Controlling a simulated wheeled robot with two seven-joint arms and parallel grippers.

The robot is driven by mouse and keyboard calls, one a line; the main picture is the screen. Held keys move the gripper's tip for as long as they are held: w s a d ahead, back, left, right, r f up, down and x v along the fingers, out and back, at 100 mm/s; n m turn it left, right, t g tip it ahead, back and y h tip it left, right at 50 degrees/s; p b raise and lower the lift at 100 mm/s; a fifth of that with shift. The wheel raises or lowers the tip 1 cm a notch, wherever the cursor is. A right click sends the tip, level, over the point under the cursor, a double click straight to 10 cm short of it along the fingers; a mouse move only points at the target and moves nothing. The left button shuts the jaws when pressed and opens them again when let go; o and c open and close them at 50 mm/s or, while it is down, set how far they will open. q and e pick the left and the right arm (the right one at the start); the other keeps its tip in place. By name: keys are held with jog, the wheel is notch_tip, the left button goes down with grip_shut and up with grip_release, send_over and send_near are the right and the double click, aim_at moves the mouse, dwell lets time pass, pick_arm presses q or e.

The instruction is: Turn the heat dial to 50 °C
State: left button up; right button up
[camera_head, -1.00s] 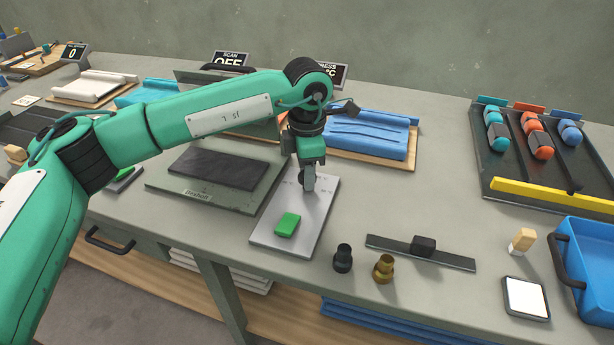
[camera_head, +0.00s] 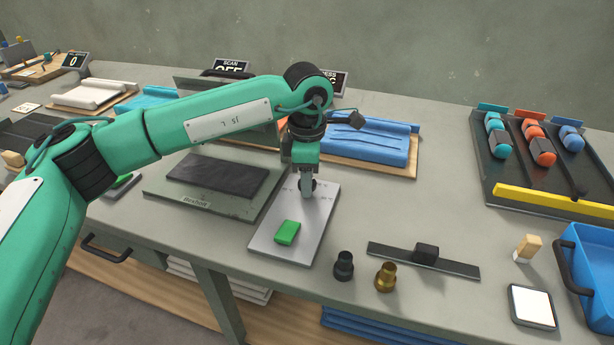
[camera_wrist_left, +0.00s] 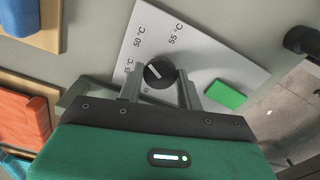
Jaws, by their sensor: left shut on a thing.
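The heat dial (camera_wrist_left: 159,73) is a round black knob with a white line, on a light grey panel (camera_head: 267,250). The wrist view shows printed marks 50 °C and 55 °C beside it, and a partly hidden mark ending in 5. The white line slants toward the upper left in that view; its exact reading is unclear. My left gripper (camera_head: 306,191) reaches down over the far part of the panel, shut on the dial. Its two fingers also show in the wrist view (camera_wrist_left: 160,88), one on each side of the knob. My right gripper is out of view.
A green block-like button (camera_head: 287,232) is on the panel's near part. A dark plate (camera_head: 160,185) lies left. Black (camera_head: 344,266) and brass (camera_head: 385,277) knob-shaped pieces and a dark bar with a block (camera_head: 455,268) are to the right. A blue tray (camera_head: 595,262) sits farther right.

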pick_arm(q)
jog(key=o, duration=1)
jog(key=shift+r, duration=0.1)
notch_tip(320, 180, up, 14)
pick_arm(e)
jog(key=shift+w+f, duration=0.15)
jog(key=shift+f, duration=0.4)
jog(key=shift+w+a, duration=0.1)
